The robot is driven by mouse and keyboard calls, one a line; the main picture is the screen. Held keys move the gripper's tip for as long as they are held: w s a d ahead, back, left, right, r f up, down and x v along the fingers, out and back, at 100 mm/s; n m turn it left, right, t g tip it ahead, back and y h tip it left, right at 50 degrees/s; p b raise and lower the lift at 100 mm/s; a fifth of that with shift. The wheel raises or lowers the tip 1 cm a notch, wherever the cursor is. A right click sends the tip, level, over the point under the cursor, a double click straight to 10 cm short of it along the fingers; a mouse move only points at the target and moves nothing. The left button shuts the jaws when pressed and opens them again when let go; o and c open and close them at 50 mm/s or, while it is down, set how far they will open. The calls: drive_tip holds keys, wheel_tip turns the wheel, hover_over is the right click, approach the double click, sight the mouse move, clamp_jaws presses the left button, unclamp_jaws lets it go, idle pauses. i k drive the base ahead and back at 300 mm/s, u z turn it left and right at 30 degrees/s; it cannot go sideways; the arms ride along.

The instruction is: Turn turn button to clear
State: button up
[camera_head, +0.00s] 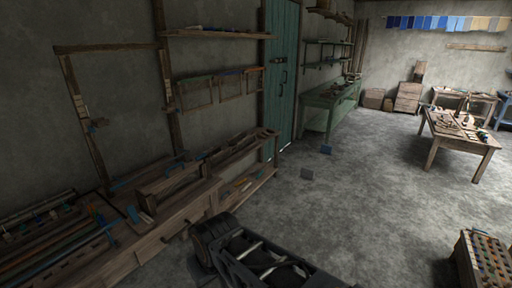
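I cannot pick out a turn button for certain at this size. A teal plank door (283,75) stands in the left wall, with dark metal fittings (279,61) and a handle on it. A wooden upright frame (82,103) leans at the left wall, with a small wooden piece (98,123) on its side. Dark links of my own arm show at the bottom centre. My gripper's fingertips do not show.
A long wooden bench (150,243) with racks and tools runs along the left wall. A green bench (327,101) stands past the door. A work table (480,144) and a pegged wooden box (487,258) are at right. The grey floor (375,190) between is mostly clear.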

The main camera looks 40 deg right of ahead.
sight(198, 158)
drive_tip(key=z, duration=0.2)
drive_tip(key=k, duration=0.7)
drive_tip(key=z, duration=1.7)
drive_tip(key=i, duration=1.55)
drive_tip(key=z, duration=0.25)
drive_tip(key=i, duration=1.2)
drive_tip(key=u, duration=1.35)
drive_tip(key=i, duration=0.85)
drive_tip(key=u, duration=0.85)
